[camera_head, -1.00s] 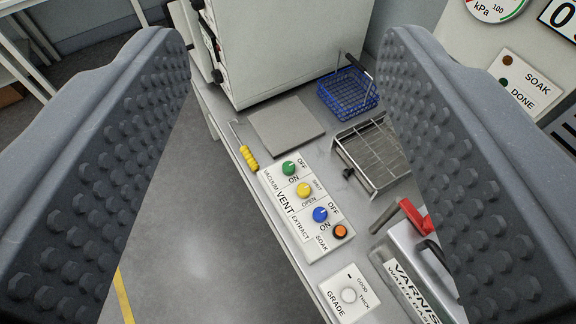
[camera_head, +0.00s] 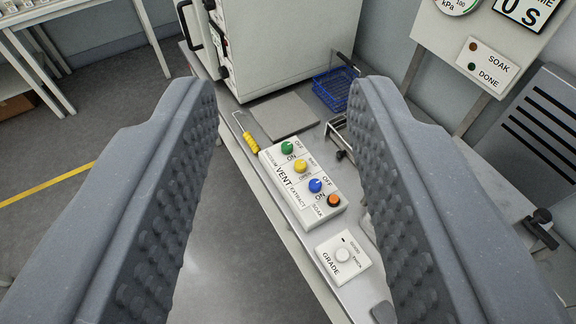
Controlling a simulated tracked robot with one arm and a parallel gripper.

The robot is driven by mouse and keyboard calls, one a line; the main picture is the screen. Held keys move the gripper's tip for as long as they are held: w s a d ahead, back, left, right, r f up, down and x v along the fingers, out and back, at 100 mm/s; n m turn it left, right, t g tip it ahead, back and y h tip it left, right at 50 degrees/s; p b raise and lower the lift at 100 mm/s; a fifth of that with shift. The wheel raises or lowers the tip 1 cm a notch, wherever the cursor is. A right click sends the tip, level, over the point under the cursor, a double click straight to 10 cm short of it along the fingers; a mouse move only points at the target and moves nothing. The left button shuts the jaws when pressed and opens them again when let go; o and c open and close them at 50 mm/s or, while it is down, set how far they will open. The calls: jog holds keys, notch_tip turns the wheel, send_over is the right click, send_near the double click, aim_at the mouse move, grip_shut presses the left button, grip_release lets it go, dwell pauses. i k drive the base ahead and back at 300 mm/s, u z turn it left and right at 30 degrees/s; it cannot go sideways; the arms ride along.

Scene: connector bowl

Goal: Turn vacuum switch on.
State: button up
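The control box (camera_head: 300,180) sits on the bench with a row of knobs. The green vacuum knob (camera_head: 287,147) is at its far end, beside OFF and ON labels. I cannot tell for sure which label its pointer faces. Below it are the yellow vent knob (camera_head: 301,166), the blue extract knob (camera_head: 315,185) and the orange soak button (camera_head: 334,200). My gripper (camera_head: 284,95) is open and empty. Its two ridged fingers stand either side of the box in the picture, nearer the camera, and touch nothing that I can see.
A yellow-handled tool (camera_head: 251,143) lies left of the box. A grey plate (camera_head: 288,116), a blue basket (camera_head: 335,88) and a large cabinet (camera_head: 285,45) stand beyond. A grade box (camera_head: 343,257) is nearer. A sign panel (camera_head: 485,65) is at right.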

aim_at(286, 146)
jog(key=u, duration=0.3)
jog(key=i, duration=1.2)
jog(key=u, duration=0.05)
